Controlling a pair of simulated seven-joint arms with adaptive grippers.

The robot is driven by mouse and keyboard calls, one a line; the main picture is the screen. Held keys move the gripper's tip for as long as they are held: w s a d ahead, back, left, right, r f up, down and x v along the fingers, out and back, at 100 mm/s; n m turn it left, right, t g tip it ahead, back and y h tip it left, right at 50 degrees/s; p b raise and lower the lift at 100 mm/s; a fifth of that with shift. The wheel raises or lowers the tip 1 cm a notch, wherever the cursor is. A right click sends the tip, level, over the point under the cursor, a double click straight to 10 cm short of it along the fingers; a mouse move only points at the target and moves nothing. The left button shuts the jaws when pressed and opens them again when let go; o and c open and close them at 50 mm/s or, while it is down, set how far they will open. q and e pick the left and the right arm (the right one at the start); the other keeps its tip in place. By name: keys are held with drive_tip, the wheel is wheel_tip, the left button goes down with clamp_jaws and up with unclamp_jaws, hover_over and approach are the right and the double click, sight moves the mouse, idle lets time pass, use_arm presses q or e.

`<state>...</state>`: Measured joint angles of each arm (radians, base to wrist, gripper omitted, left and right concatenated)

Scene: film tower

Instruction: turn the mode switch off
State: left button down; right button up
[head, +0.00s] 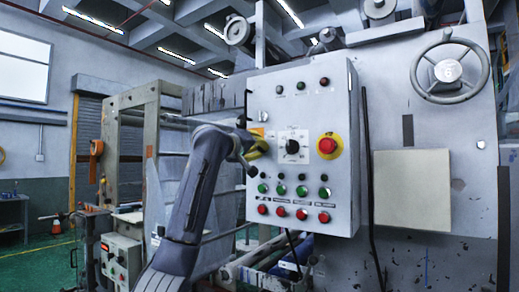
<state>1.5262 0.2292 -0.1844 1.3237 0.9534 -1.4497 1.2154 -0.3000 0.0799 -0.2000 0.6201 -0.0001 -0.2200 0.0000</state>
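The mode switch (292,146) is a black rotary knob on a pale square plate, midway up the grey control panel (343,90). The knob is small in the picture, and I cannot read its position or its marks. My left gripper (256,146) is at the panel's left part, left of the knob and at about its height, apart from it in the picture. A yellow part shows beside it, partly covered. The fingers are small and dark, and their opening is unclear. My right gripper is not in view.
A red emergency button (327,145) on a yellow ring sits just right of the knob. Lamps are above; black, green and red buttons (302,191) are below. A handwheel (449,71) is at upper right. A metal frame (152,140) stands left behind my arm.

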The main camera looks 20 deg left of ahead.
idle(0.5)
use_arm(q)
drive_tip(key=c, duration=1.5)
unclamp_jaws()
drive_tip(key=shift+s, duration=0.1)
drive_tip(key=v, duration=1.1)
drive_tip(key=shift+s+a, duration=0.1)
drive_tip(key=shift+s, duration=0.3)
